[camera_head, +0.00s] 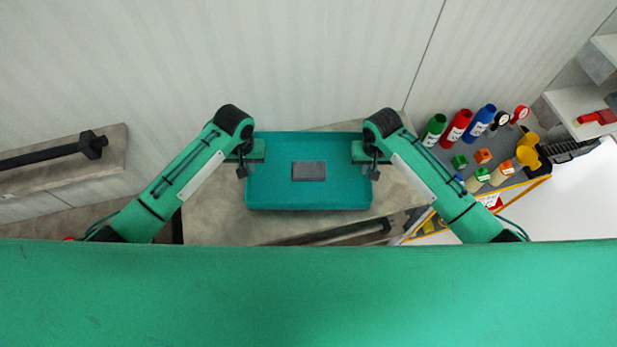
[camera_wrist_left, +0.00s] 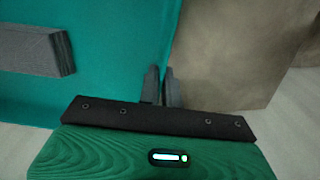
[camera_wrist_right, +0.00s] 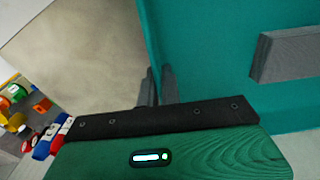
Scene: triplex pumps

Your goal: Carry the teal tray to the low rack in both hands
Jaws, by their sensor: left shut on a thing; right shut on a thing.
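The teal tray (camera_head: 308,194) is in the middle of the head view, with a dark grey block (camera_head: 309,171) lying in it. My left gripper (camera_head: 243,166) is shut on the tray's left wall. My right gripper (camera_head: 373,166) is shut on its right wall. In the left wrist view the fingers (camera_wrist_left: 161,88) close on the edge of the tray (camera_wrist_left: 110,45), beside the grey block (camera_wrist_left: 40,52). In the right wrist view the fingers (camera_wrist_right: 158,88) close on the opposite edge of the tray (camera_wrist_right: 200,60). The tray looks level. I cannot tell its height above the surface below.
A grey-brown surface (camera_head: 212,215) lies under and around the tray. At right, a dark board (camera_head: 470,160) holds several coloured bottles and blocks. A bench with a black bar (camera_head: 50,155) is at far left. White shelves (camera_head: 580,103) stand at far right.

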